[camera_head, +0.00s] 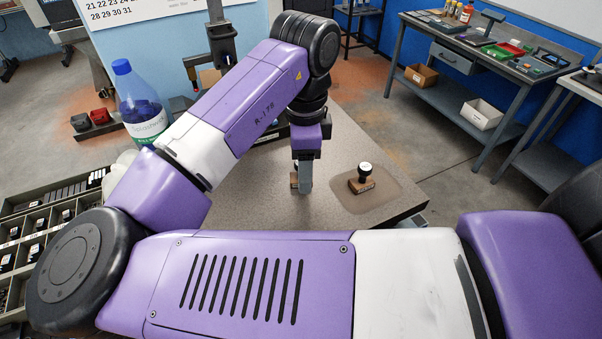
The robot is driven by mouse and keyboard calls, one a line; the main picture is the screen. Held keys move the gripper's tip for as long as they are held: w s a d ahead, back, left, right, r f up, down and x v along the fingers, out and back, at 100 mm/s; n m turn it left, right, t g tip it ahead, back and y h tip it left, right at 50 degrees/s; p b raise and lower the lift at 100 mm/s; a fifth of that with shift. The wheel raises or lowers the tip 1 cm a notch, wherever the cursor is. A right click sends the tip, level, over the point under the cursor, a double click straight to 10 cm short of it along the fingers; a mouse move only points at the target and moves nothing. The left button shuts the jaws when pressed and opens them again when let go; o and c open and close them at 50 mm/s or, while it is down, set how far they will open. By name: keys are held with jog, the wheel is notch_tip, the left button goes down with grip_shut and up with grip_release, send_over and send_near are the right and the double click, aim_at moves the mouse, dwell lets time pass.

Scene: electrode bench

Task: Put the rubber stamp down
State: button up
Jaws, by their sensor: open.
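A rubber stamp (361,186) with a dark round knob and a brown wooden base stands upright on a darker rounded patch (385,204) at the right of the bench top. My gripper (304,187) points down at the bench to the left of this stamp, clear of it. Its jaws are open. A small brown piece (294,179) shows at the left edge of the finger; most of it is hidden, and I cannot tell what it is or whether the finger touches it.
The speckled bench top (250,205) is clear around the gripper. A blue-capped bottle (141,108) stands left behind my arm. A compartment tray (40,228) lies at far left. A workbench (455,45) with tools and bins stands at back right. My arm hides much of the foreground.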

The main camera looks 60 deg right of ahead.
jog(key=shift+f, duration=0.6)
grip_shut()
jog(key=shift+r, duration=0.15)
